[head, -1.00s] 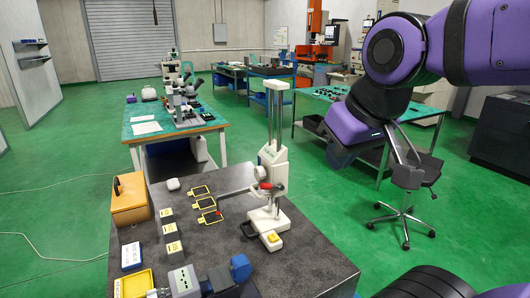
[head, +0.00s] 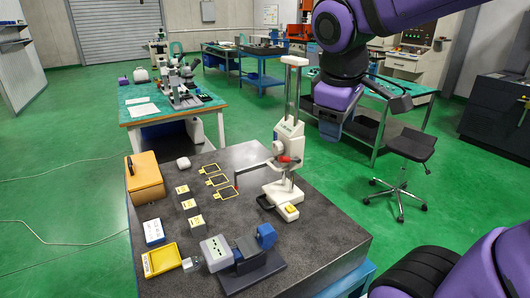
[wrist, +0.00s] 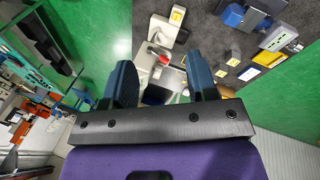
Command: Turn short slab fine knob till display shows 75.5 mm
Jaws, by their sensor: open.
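A white measuring stand (head: 285,140) with a tall twin-rod column stands on the dark stone slab (head: 325,232). I cannot make out the fine knob or any reading on a display. My gripper (wrist: 160,78) is open and empty in the wrist view, its two dark fingers spread. The white stand (wrist: 143,60) shows beyond and between them, some distance away. In the head view my arm hangs to the right of the column, above the slab.
Three yellow-outlined spots (head: 225,194), several small blocks (head: 182,189), an orange case (head: 145,178) and a yellow tray (head: 162,259) lie left. A grey-blue clamped device (head: 245,248) is at the front. A stool (head: 405,150) stands right.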

